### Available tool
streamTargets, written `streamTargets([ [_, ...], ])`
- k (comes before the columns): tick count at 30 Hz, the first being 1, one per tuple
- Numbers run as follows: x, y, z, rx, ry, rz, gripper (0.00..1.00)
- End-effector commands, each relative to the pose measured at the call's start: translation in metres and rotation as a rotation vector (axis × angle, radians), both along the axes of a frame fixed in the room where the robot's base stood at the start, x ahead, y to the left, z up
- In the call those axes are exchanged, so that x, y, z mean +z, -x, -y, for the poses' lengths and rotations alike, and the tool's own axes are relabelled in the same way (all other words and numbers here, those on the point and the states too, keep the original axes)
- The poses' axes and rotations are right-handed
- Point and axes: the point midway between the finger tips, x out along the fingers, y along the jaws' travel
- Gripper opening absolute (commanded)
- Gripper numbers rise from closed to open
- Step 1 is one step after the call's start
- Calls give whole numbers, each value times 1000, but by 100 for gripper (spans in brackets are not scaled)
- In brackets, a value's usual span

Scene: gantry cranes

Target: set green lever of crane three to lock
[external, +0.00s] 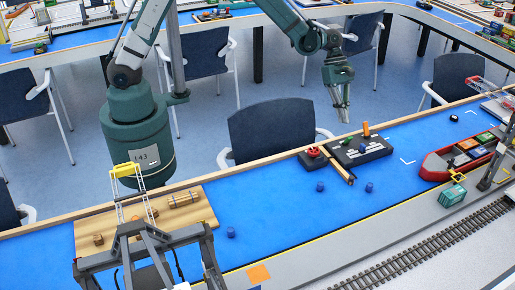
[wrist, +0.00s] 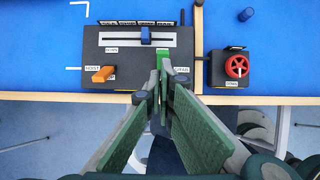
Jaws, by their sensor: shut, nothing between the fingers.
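The black control panel (external: 372,153) stands on the blue table near its wooden edge; it also fills the upper middle of the wrist view (wrist: 120,70). Its green lever (wrist: 162,55) sits near the panel's right side, just beyond my fingertips in the wrist view. In the external view the green lever (external: 346,141) is small. My gripper (external: 345,117) is shut and empty, pointing down above the panel's edge. In the wrist view my gripper (wrist: 160,78) partly covers the area below the green lever. Whether the fingertips touch it I cannot tell. The small labels are too blurred to read surely.
An orange lever (wrist: 103,74) and a blue slider knob (wrist: 145,35) are on the same panel. A box with a red knob (wrist: 237,66) stands to the right in the wrist view. Blue pieces (external: 320,187) lie on the table. A chair (external: 275,130) stands behind.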

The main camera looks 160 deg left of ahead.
Motion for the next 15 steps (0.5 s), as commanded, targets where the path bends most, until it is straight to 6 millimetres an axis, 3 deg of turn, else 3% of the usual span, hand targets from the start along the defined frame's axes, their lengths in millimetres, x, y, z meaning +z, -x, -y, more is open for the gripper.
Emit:
streamTargets([
  [6,34,10,0,1,0,0,0],
  [15,64,19,0,-1,0,0,0],
])
